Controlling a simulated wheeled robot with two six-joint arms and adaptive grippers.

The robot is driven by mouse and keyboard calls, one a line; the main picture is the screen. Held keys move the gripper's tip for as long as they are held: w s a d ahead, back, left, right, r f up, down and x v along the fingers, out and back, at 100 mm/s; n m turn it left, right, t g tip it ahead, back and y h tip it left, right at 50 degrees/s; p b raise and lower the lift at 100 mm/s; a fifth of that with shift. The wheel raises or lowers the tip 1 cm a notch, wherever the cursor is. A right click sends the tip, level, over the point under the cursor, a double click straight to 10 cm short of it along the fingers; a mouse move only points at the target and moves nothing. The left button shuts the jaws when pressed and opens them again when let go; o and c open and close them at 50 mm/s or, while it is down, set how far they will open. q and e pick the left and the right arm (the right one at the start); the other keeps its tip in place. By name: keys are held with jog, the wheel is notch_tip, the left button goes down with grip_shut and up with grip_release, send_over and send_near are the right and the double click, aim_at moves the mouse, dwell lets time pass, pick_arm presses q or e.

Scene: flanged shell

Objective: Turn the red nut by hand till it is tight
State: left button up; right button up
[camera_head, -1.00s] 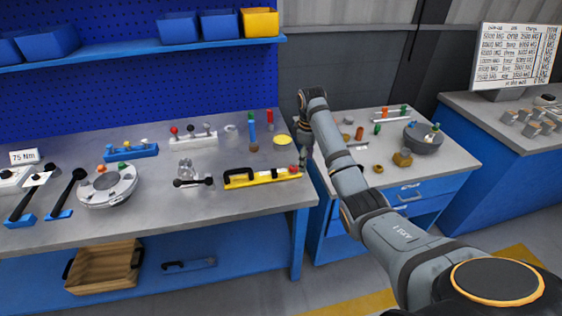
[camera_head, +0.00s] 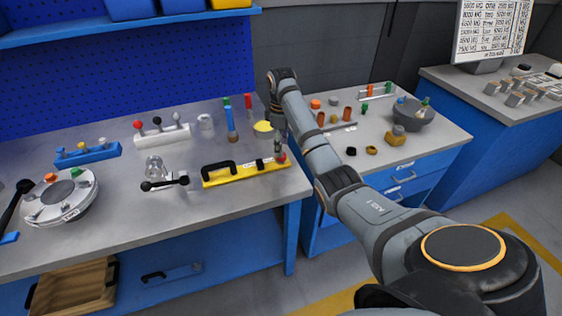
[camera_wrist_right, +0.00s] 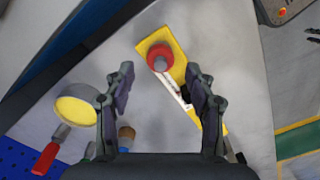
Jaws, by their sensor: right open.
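A round red piece with a grey centre, which looks like the red nut (camera_head: 281,158), sits at the right end of a yellow bar-like fixture (camera_head: 236,176) on the workbench. In the wrist view the red nut (camera_wrist_right: 158,53) lies just beyond my fingertips, roughly centred between them. My right gripper (camera_head: 280,144) points down close over it in the head view. In the wrist view the right gripper (camera_wrist_right: 161,90) is open with nothing between its fingers. The grey flanged shell (camera_head: 43,212), with an orange and a green piece on it, stands at the left. My left gripper is out of view.
A yellow disc (camera_head: 263,127) and upright blue-and-green (camera_head: 230,122) and red-handled tools stand behind the fixture. A black-knobbed lever (camera_head: 165,183) lies to its left. A second bench (camera_head: 440,140) with small parts and a grey bowl (camera_head: 412,112) is at the right.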

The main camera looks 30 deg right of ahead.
notch_tip(320, 180, down, 3)
jog(key=shift+r+p, duration=0.1)
jog(key=shift+p, duration=0.2)
jog(key=shift+f, duration=0.3)
jog(key=c, duration=1.1)
jog(key=shift+r+p, duration=0.2)
jog(key=shift+p, duration=0.5)
jog(key=shift+c, duration=0.2)
jog(key=m+p, duration=0.8)
jog(key=p, duration=0.4)
jog(key=shift+r+m, duration=0.1)
jog(key=shift+m, duration=0.2)
jog(key=m+p, duration=0.3)
jog(key=m, duration=0.2)
jog(key=m+p, duration=0.1)
jog(key=m, duration=0.1)
jog(key=shift+f+m, duration=0.2)
jog(key=shift+m, duration=0.1)
pick_arm(q)
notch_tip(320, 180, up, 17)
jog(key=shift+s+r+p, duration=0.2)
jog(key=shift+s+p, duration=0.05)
jog(key=shift+p, duration=0.2)
pick_arm(e)
jog(key=shift+m, duration=1)
jog(key=shift+f, duration=0.1)
jog(key=o, duration=1.1)
